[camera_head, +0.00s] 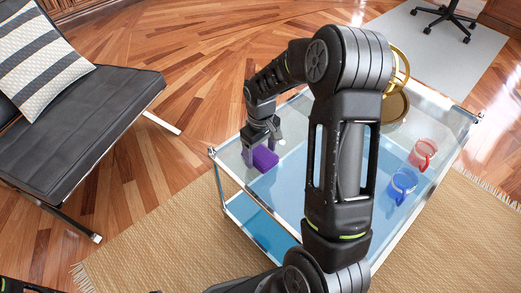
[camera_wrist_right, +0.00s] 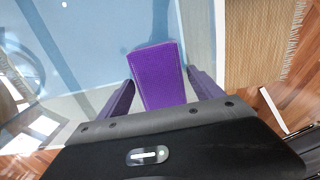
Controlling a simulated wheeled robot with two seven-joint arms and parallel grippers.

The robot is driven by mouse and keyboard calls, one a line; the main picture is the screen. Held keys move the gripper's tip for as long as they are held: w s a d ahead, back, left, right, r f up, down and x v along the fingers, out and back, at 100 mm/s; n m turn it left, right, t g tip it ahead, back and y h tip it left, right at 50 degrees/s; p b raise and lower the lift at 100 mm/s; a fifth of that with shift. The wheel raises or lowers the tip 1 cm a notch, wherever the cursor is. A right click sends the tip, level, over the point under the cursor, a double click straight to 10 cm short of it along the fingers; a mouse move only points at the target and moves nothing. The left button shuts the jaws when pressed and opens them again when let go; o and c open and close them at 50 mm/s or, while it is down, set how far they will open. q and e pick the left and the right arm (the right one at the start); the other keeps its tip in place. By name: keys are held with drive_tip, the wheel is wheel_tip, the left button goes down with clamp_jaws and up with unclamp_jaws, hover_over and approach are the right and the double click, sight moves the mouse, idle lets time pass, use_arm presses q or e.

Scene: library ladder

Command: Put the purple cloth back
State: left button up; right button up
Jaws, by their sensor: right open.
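The purple cloth (camera_head: 265,158) is a small folded block at the left corner of the glass table (camera_head: 232,165). My right gripper (camera_head: 262,148) is directly above and around it, pointing down. In the right wrist view the cloth (camera_wrist_right: 157,72) lies between the two open fingers (camera_wrist_right: 160,78), with a gap showing on each side. Whether the cloth touches the glass is hard to tell. My left gripper is not in view.
A red mug (camera_head: 422,153) and a blue mug (camera_head: 402,184) stand on the table's right side. A gold round object (camera_head: 398,72) is at the back, partly behind my arm. A black chair (camera_head: 85,120) stands left, with floor between.

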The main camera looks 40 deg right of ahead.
sight(260, 152)
drive_tip(key=shift+r+p, duration=0.3)
drive_tip(key=shift+r, duration=0.25)
wheel_tip(260, 152, up, 11)
drive_tip(key=p, duration=0.3)
drive_tip(key=shift+r, duration=0.15)
